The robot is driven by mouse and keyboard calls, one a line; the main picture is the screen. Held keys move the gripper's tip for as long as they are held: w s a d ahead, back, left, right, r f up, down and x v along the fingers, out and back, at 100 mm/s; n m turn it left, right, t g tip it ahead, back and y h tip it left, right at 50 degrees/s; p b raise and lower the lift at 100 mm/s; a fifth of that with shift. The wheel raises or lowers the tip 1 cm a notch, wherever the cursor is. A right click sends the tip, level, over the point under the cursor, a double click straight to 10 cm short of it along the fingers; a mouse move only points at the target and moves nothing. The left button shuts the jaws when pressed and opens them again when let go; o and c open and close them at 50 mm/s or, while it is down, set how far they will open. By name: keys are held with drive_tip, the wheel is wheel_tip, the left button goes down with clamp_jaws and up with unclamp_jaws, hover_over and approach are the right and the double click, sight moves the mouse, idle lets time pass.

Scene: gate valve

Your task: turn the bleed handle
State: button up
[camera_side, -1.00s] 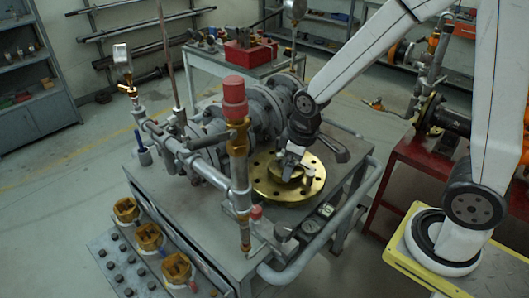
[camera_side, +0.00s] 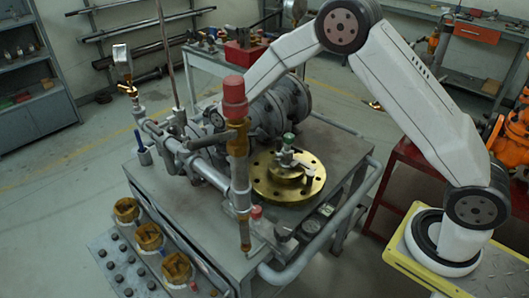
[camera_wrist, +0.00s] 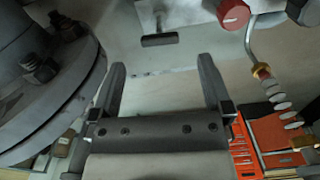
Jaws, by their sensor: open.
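My gripper (camera_wrist: 163,80) is open and empty in the wrist view, with a finger on each side. A dark T-shaped handle (camera_wrist: 158,40) on a pale plate lies ahead, between and beyond the fingertips and apart from them. It may be the bleed handle; I cannot tell for sure. A red round knob (camera_wrist: 233,14) is at the upper right. In the side view my gripper is hidden behind the red-capped pipe (camera_side: 234,95) and the grey valve piping. A brass flange (camera_side: 287,178) on the bench carries a small fitting with a green top (camera_side: 288,139).
The grey valve body (camera_side: 280,105) stands on the bench behind the flange. In the wrist view a large bolted flange (camera_wrist: 45,75) is close on the left. A bent pipe (camera_wrist: 255,45) and a red cabinet (camera_wrist: 243,150) are on the right.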

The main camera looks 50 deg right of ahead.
drive_tip(key=shift+f, duration=0.15)
drive_tip(key=shift+f, duration=3.8)
drive_tip(key=c, duration=1.3)
